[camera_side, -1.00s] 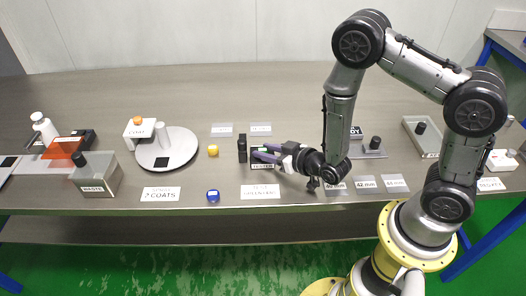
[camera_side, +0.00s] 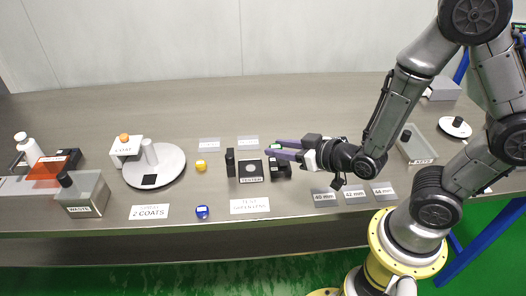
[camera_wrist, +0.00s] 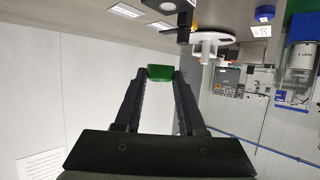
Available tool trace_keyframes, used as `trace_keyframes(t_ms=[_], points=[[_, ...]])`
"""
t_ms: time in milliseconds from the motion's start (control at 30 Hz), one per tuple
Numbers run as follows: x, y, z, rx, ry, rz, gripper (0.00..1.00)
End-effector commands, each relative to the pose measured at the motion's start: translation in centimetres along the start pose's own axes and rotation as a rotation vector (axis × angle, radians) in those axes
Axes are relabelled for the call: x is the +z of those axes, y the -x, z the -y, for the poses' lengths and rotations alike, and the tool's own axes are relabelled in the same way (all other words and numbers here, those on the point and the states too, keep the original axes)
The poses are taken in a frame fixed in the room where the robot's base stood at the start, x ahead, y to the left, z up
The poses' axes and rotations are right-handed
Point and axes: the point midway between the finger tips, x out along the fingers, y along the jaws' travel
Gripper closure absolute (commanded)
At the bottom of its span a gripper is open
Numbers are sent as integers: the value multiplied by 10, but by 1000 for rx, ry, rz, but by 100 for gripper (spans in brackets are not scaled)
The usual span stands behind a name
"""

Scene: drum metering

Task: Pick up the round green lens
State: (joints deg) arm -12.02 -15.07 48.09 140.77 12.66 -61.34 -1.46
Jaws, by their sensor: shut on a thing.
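My gripper (camera_side: 272,148) is above the table beside the tester, its purple-looking fingers pointing left. In the wrist view my gripper (camera_wrist: 160,75) is shut on the green lens (camera_wrist: 160,71), which sits edge-on between the two fingertips, clear of other things.
A black upright block (camera_side: 230,162) stands left of the tester. A yellow cap (camera_side: 201,166) and blue cap (camera_side: 202,212) lie further left. A white round plate (camera_side: 174,157) carries a post. Size cards (camera_side: 355,195) lie at right. The back table is clear.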

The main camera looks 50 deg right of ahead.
Motion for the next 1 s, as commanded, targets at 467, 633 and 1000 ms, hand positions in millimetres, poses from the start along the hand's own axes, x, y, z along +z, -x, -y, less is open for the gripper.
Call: trace_keyframes(t_ms=[467, 633, 1000], points=[[-4, 57, -5, 3, 1, -7, 100], [-3, 63, -5, 1, 0, -5, 100], [23, 48, -24, 62, -22, 10, 100]])
